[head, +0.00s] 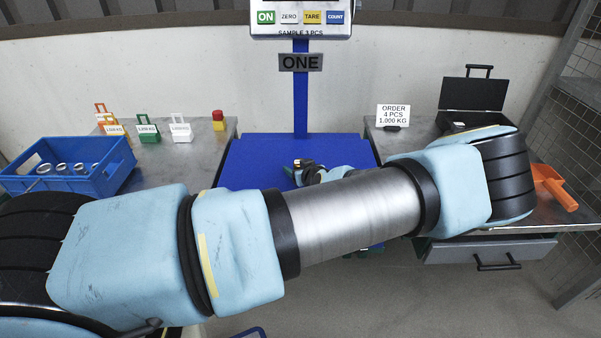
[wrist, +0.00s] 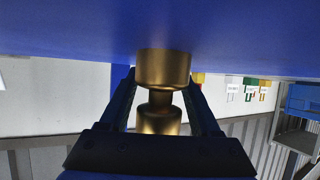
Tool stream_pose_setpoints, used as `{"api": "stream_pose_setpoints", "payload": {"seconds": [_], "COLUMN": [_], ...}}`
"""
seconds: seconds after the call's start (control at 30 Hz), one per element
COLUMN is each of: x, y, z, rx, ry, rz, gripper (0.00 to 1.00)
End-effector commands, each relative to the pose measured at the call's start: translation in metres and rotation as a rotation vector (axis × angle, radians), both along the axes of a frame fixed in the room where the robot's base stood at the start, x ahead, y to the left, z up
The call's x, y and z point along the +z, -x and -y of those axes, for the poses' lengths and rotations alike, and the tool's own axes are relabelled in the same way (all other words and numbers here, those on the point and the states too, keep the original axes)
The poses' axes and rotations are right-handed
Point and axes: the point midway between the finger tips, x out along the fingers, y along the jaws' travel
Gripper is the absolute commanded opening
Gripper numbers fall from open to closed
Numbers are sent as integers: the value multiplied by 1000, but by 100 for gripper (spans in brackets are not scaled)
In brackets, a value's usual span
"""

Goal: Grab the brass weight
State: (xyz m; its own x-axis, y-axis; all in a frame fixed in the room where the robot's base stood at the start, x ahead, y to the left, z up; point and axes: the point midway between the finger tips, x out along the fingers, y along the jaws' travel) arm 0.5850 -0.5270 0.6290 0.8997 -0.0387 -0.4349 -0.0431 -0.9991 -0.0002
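The brass weight (wrist: 163,69) is a golden cylinder with a narrow neck and a rounded knob. In the wrist view it sits between the two dark fingers of my gripper (wrist: 162,82), with its wide end against the blue surface (wrist: 230,35). One finger is on each side, level with the wide body and the neck. There is space beside the knob. I cannot tell whether the fingertips touch the body. In the head view my gripper (head: 300,170) is low over the blue platform (head: 245,160), largely behind my arm, and the weight cannot be made out there.
A blue crate (head: 112,183) with several metal cylinders stands at left. A black case (head: 470,100), an order card (head: 393,115) and an orange scoop (head: 553,186) are at right.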

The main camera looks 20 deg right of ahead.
Motion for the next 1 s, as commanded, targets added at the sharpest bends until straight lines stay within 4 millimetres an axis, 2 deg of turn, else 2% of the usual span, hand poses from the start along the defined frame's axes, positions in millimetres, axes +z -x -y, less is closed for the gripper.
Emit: {"api": "stream_pose_setpoints", "payload": {"seconds": [0.07, 0.53, 1.0], "x": [0, 0, 1], "y": [0, 0, 0], "z": [0, 0, 1], "rx": [0, 0, 0], "ry": [0, 0, 1], "rz": [0, 0, 2], "gripper": [54, 1, 0]}}
